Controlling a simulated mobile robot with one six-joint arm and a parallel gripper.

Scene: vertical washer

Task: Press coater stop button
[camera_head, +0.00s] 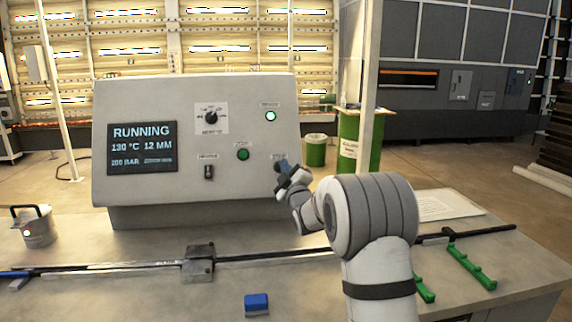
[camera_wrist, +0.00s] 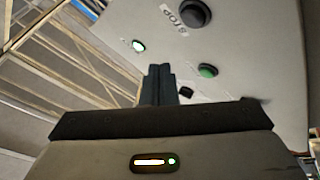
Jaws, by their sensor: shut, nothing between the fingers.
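The grey control panel (camera_head: 240,115) has a screen (camera_head: 142,147) reading RUNNING, 130 °C, 12 MM and 200 BAR.
A green button (camera_head: 243,155), a lit whitish button (camera_head: 271,116), a rotary knob (camera_head: 211,118) and a black switch (camera_head: 209,172) are also on the panel. A blue block (camera_head: 257,303), a metal rail (camera_head: 300,253) and a metal pot (camera_head: 38,227) are on the table (camera_head: 150,290).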

